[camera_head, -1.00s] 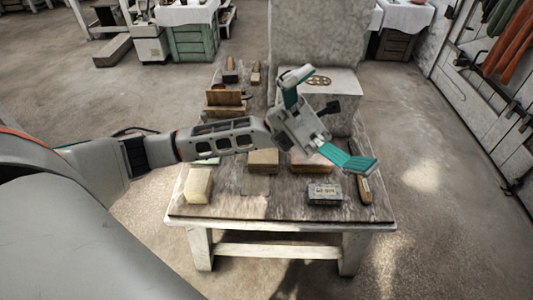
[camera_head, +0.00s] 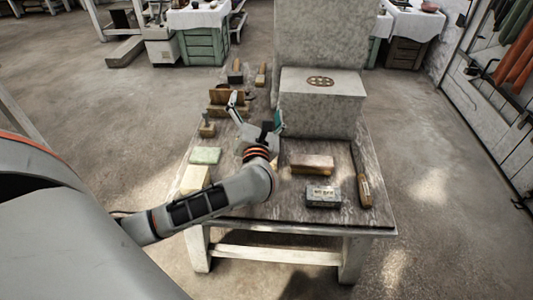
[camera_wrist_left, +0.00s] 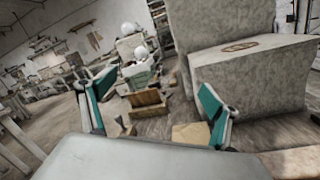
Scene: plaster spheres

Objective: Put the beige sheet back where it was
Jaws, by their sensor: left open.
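A flat beige piece, which looks like the beige sheet (camera_wrist_left: 190,133), lies on the worktable in the left wrist view, just inside my right-hand finger in that picture. In the head view my arm hides it. My left gripper (camera_head: 256,112) is open with teal-lined fingers and nothing held. It is above the table, left of the stone block, pointing toward the far end. Both fingers also show in the left wrist view (camera_wrist_left: 156,90). My right gripper is not in view.
The worktable (camera_head: 290,212) carries a large stone block (camera_head: 318,110), a pale block (camera_head: 195,180), a pale green sheet (camera_head: 205,155), a brown block (camera_head: 312,164), a dark labelled box (camera_head: 322,195), a wooden-handled tool (camera_head: 365,190) and a wooden holder (camera_head: 225,98).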

